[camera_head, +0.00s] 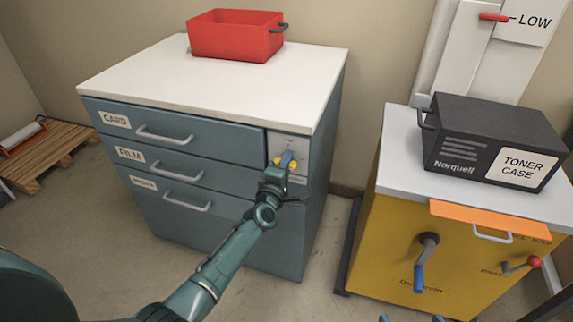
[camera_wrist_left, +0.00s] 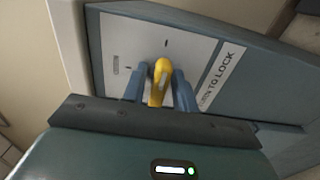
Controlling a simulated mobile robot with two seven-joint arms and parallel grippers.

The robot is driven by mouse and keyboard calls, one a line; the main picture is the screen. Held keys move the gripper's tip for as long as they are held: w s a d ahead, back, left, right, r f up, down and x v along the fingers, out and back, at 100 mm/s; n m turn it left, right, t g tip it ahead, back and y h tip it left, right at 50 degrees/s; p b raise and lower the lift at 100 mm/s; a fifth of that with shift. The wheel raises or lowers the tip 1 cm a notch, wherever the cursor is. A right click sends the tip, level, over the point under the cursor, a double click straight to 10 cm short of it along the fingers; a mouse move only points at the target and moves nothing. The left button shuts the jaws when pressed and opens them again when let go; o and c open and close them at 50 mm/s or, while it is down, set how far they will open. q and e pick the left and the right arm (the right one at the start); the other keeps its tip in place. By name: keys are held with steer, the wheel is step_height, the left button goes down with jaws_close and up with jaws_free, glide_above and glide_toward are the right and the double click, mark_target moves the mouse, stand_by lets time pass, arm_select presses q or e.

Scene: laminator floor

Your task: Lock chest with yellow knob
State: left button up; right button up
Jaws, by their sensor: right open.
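The chest (camera_head: 225,225) is a blue-grey cabinet with a white top and several handled drawers, all looking closed. Its yellow knob (camera_head: 279,161) is on a pale plate at the upper right of the front. The knob also shows in the left wrist view (camera_wrist_left: 160,80), roughly upright in that picture, beside a label ending "TO LOCK" (camera_wrist_left: 221,76). My left gripper (camera_head: 287,160) is at the knob, with its blue fingers (camera_wrist_left: 159,92) shut on both sides of it. My right gripper (camera_head: 411,318) shows only its blue fingertips at the bottom edge, apart and empty.
A red bin (camera_head: 232,38) stands on the chest top. To the right, a yellow machine (camera_head: 390,235) carries a black toner case (camera_head: 490,140) and has a blue-handled crank (camera_head: 421,270) and a red-knobbed lever (camera_head: 532,262). A wooden pallet (camera_head: 60,150) lies at far left.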

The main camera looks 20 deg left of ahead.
arm_select(q)
steer(key=shift+o, duration=0.8)
arm_select(e)
steer(key=shift+s, duration=0.1)
arm_select(q)
steer(key=shift+s, duration=0.25)
steer(key=s+p, duration=0.2)
steer(key=s, duration=1)
steer(key=shift+s+a, duration=0.2)
steer(key=shift+s, duration=0.15)
arm_select(e)
steer(key=shift+w+a+f+g, duration=0.2)
steer(key=shift+a+f+g, duration=0.2)
steer(key=shift+a+g, duration=0.15)
steer(key=shift+d, duration=0.1)
steer(key=shift+r, duration=0.1)
